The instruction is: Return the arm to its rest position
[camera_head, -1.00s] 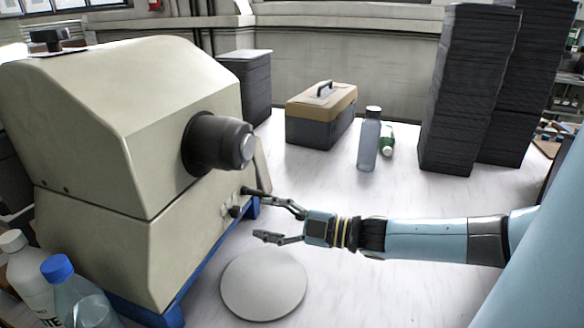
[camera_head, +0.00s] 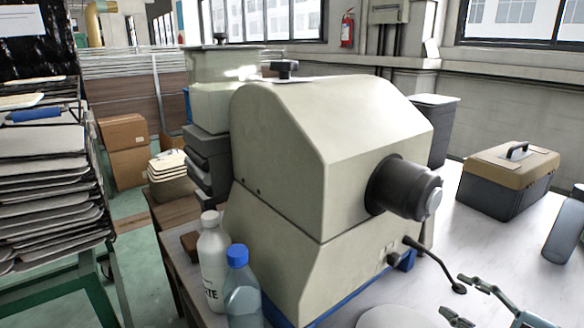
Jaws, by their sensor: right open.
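My right gripper (camera_head: 452,295) shows at the lower right edge of the head view. Its two thin dark fingers are spread apart with nothing between them. The fingers point left toward the beige machine (camera_head: 285,150), and most of the arm is cut off by the frame. The upper fingertip appears close to the knob of the machine's dark lever (camera_head: 436,265); I cannot tell whether they touch. My left gripper is not in view.
A round pale disc (camera_head: 395,318) lies on the white table (camera_head: 480,235) left of the gripper. A toolbox (camera_head: 508,185) and a grey bottle (camera_head: 566,228) stand behind. Two bottles, white (camera_head: 213,262) and blue-capped (camera_head: 241,290), stand at the machine's left. Panels (camera_head: 45,195) are stacked far left.

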